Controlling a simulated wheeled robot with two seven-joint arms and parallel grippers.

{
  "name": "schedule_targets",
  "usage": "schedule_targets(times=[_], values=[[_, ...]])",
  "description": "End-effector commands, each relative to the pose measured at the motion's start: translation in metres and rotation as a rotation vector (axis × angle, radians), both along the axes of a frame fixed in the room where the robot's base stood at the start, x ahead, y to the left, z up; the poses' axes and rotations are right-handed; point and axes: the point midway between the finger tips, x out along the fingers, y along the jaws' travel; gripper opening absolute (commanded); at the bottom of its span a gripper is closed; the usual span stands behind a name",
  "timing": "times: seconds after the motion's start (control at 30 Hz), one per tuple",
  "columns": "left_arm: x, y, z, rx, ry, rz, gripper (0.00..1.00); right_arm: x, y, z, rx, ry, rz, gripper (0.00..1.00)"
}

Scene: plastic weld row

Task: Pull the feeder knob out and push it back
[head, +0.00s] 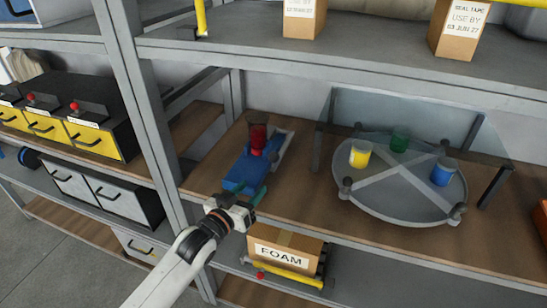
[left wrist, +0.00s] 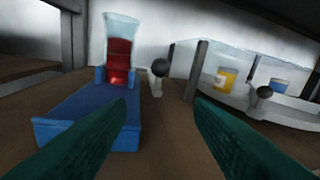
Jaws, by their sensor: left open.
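The feeder (head: 240,176) is a blue block with a red-filled clear hopper (head: 257,138) on the wooden shelf. In the left wrist view the blue feeder (left wrist: 82,118) is at left, with its hopper (left wrist: 119,50) at the far end. A black ball knob (left wrist: 160,67) on a pale post stands just right of it; I cannot make this knob out in the head view. My left gripper (head: 256,194) is at the feeder's near end. In the left wrist view its green fingers (left wrist: 162,108) are apart, empty, with the knob beyond them. My right gripper is not in view.
Right of the feeder, a round turntable (head: 402,205) holds yellow, green and blue pots under a clear guard (head: 420,110) with dark posts. A FOAM box (head: 285,247) sits on the lower shelf. A grey upright (head: 138,110) stands left of the feeder.

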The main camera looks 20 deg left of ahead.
Motion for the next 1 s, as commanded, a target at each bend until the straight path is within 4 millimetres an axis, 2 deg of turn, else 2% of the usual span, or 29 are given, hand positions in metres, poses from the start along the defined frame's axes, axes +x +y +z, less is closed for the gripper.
schedule_targets(times=[0.1, 0.27, 0.7, 0.83, 1.0], values=[[0.011, 0.003, 0.013, -0.023, -0.058, -0.011, 0.48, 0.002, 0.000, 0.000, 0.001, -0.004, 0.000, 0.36], [0.026, 0.001, 0.017, -0.033, -0.075, -0.015, 0.48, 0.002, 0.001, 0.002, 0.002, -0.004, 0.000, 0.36], [0.106, -0.018, 0.017, -0.030, -0.074, -0.015, 0.48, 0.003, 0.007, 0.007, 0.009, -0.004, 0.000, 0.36], [0.120, -0.022, 0.016, -0.029, -0.073, -0.015, 0.48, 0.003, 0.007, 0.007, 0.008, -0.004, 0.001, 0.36], [0.128, -0.024, 0.016, -0.029, -0.073, -0.015, 0.48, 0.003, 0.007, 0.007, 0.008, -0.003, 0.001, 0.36]])
